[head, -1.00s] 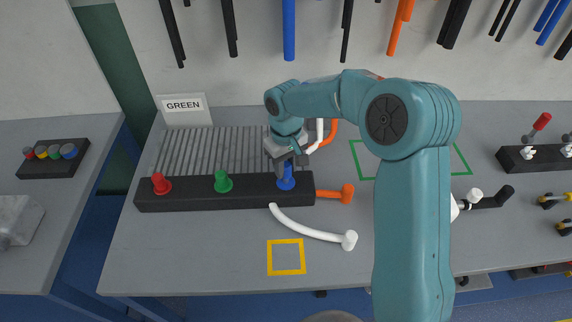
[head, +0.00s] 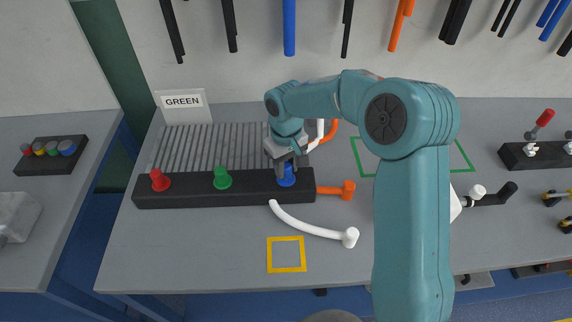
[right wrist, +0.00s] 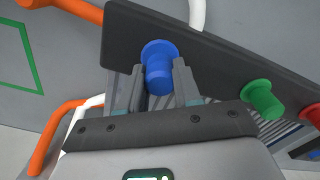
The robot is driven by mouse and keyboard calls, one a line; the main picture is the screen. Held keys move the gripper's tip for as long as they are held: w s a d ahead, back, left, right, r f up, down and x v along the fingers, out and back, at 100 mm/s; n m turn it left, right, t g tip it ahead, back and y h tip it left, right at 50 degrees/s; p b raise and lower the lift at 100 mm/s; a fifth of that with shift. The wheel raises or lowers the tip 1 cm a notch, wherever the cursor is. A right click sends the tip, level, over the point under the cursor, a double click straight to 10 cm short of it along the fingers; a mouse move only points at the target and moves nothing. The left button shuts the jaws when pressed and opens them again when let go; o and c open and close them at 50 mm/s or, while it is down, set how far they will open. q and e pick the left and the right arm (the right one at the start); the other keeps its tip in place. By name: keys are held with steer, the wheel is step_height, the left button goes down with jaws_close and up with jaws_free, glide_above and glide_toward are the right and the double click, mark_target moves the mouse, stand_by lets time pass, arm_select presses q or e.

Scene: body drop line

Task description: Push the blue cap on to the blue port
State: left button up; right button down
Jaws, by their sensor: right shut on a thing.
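A long black block (head: 202,198) on the bench carries red (head: 159,181), green (head: 222,178) and blue pieces in a row. My right gripper (head: 286,166) points down over the block's right end. It is shut on the blue cap (right wrist: 158,78), a short cylinder between its fingertips (right wrist: 160,84) in the right wrist view. A wide blue disc (head: 288,183) sits against the block around the cylinder's base. I cannot tell whether this disc is the blue port or the cap's own rim, or whether the cap is fully seated. My left gripper is not in view.
A "GREEN" sign (head: 183,104) and a ribbed grey panel (head: 205,148) stand behind the block. An orange tube (head: 335,189) and a white tube (head: 312,229) lie nearby. A yellow square (head: 287,254) marks clear bench in front. Tools hang on the wall.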

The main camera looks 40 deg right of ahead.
mark_target(286, 165)
steer(key=shift+f+b, duration=0.5)
steer(key=shift+f, duration=0.1)
steer(key=c, duration=0.8)
jaws_free()
steer(key=shift+o, duration=0.5)
steer(key=shift+r, duration=0.15)
step_height(286, 165, up, 16)
